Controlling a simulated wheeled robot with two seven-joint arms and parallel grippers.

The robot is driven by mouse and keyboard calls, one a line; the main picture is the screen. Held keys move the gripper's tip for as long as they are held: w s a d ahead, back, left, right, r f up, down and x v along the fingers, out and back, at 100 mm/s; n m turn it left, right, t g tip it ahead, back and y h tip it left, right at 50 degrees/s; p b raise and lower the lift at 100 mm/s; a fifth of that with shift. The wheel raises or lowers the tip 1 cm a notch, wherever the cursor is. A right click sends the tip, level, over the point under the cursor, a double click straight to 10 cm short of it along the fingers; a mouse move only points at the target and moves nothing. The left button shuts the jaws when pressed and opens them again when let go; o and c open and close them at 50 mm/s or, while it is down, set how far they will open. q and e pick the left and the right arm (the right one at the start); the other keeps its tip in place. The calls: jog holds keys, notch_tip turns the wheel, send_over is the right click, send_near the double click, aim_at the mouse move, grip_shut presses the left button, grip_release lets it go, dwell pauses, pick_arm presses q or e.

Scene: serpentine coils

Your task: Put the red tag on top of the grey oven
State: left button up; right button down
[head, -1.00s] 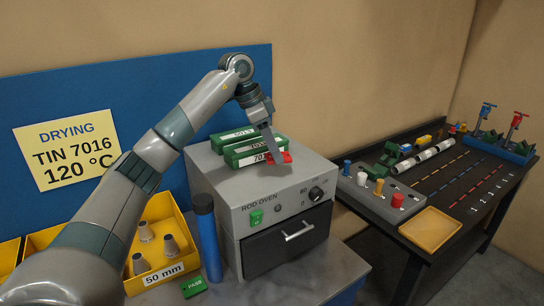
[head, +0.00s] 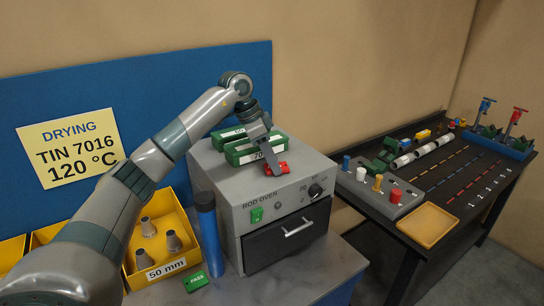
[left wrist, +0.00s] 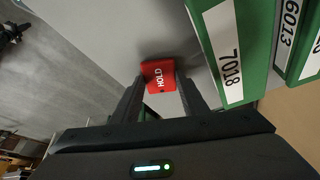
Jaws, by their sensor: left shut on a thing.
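The grey oven (head: 225,180), labelled ROD OVEN, stands on the bench in the head view. My left gripper (head: 268,158) is above its top, in front of the green boxes, and is shut on the red tag (head: 276,169). In the left wrist view the red tag (left wrist: 158,76), lettered HOLD, sits between the two fingertips (left wrist: 160,88) over the grey oven top (left wrist: 110,40). The tag is at or just above the oven top; I cannot tell whether it touches. My right gripper is not in view.
Green boxes (head: 252,150) stand on the oven top close behind the tag. A blue cylinder (head: 208,235), a yellow bin (head: 165,268) and a green PASS tag (head: 195,282) are left of the oven. A dark table (head: 480,160) with parts is at right.

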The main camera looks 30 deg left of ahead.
pick_arm(q)
jog(key=shift+f, duration=0.1)
jog(key=o, duration=1.1)
jog(key=shift+c, duration=0.2)
jog(key=shift+r, duration=0.2)
jog(key=b+v, duration=0.4)
jog(key=v, duration=0.7)
jog(key=shift+a+r, duration=0.15)
jog(key=shift+r, duration=0.2)
jog(key=shift+s, duration=0.1)
jog(key=shift+f, duration=0.1)
